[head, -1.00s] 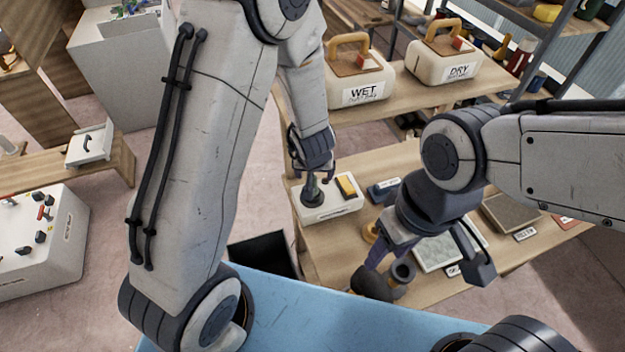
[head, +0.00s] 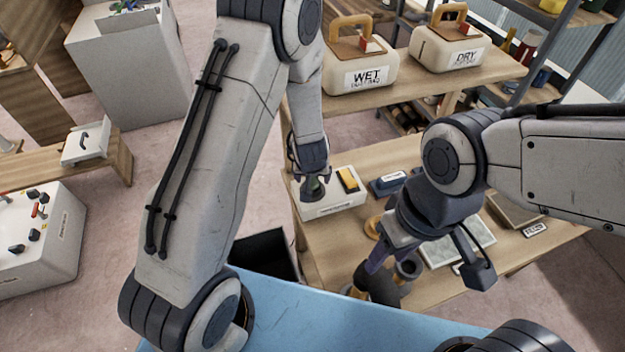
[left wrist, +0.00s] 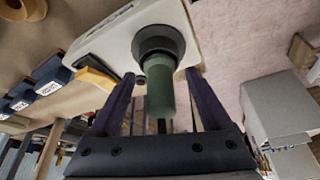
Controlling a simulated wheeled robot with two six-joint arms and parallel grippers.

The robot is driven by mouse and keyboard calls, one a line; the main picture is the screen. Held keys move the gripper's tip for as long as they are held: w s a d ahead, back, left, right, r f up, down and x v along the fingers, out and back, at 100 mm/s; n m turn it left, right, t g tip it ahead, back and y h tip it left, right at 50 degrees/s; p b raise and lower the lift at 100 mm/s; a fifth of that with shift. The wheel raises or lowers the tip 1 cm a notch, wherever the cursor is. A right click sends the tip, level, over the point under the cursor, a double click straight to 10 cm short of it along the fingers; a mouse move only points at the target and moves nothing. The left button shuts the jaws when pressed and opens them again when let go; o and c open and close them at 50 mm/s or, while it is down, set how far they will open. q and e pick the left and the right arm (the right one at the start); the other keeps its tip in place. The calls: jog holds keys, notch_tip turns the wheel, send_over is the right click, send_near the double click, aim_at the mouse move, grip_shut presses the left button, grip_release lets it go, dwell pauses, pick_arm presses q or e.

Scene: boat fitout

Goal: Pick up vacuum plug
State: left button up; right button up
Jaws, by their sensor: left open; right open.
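The vacuum plug appears to be the green cylinder with a dark round collar (left wrist: 159,92), set in the white box (head: 333,205) on the wooden bench. In the head view the plug (head: 314,188) is partly covered by my left gripper (head: 313,180). In the left wrist view my left gripper (left wrist: 159,80) is open, with one finger on each side of the green part and gaps visible between. My right gripper (head: 388,262) is open, low over dark round items at the bench's near edge; its fingertips are partly hard to make out.
A yellow block (head: 347,180) sits on the white box beside the plug. A blue labelled block (head: 388,184) and a grey tray (head: 458,247) lie to the right. WET (head: 362,75) and DRY (head: 447,55) canisters stand on the shelf behind. A black open bin (head: 265,254) is at the near left.

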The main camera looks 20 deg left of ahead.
pick_arm(q)
grip_shut()
jog(key=shift+r, duration=0.15)
notch_tip(320, 180, up, 4)
jog(key=p, duration=0.2)
jog(key=shift+r+p, duration=0.25)
jog(key=shift+p, duration=0.15)
jog(key=s+d+r+p, duration=0.4)
jog(key=d+r+p, duration=0.2)
jog(key=d, duration=0.4)
jog(key=shift+s+d+r, duration=0.15)
jog(key=shift+s+d, duration=0.2)
jog(key=shift+s, duration=0.05)
